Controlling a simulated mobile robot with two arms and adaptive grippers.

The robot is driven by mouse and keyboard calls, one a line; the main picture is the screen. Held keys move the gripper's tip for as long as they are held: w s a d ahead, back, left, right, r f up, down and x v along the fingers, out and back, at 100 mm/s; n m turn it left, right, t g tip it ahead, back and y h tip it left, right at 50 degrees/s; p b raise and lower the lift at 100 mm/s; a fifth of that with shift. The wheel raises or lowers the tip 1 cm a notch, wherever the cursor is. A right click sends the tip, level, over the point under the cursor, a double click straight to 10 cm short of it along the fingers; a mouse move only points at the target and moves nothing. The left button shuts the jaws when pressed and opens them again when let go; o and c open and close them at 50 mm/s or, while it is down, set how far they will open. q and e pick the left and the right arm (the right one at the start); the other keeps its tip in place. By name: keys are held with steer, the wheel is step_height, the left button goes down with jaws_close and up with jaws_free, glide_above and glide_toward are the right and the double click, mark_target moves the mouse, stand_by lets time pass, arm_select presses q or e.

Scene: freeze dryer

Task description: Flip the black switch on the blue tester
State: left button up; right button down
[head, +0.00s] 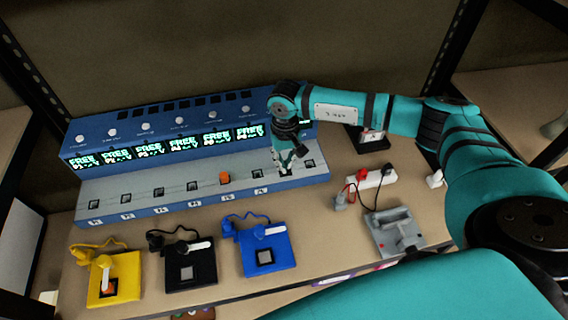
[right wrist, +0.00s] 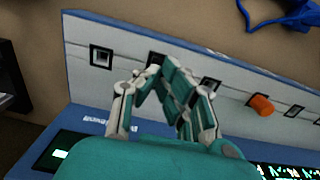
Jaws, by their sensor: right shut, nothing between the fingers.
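The long blue tester (head: 120,150) has a row of lit displays and a pale front ledge with several black square switches (head: 158,192). The ledge also shows in the right wrist view (right wrist: 232,80), with a black switch (right wrist: 101,57) left of the fingers. My right gripper (head: 288,170) is shut and empty, pointing down over the right part of the ledge. In the right wrist view its fingertips (right wrist: 158,72) are close together beside another black square, partly hidden behind them; I cannot tell whether they touch it. My left gripper is not in view.
An orange piece (head: 225,179) sits on the ledge. Yellow (head: 128,285), black (head: 203,274) and blue (head: 283,245) boards with plugs lie in front. A white power strip (head: 372,180) and grey device (head: 398,232) lie at right. Shelf posts stand at the back.

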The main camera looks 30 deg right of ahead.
steer(key=shift+r+p, duration=1.05)
steer(key=shift+r, duration=1.55)
steer(key=shift+s+f, duration=0.1)
steer(key=shift+s, duration=0.05)
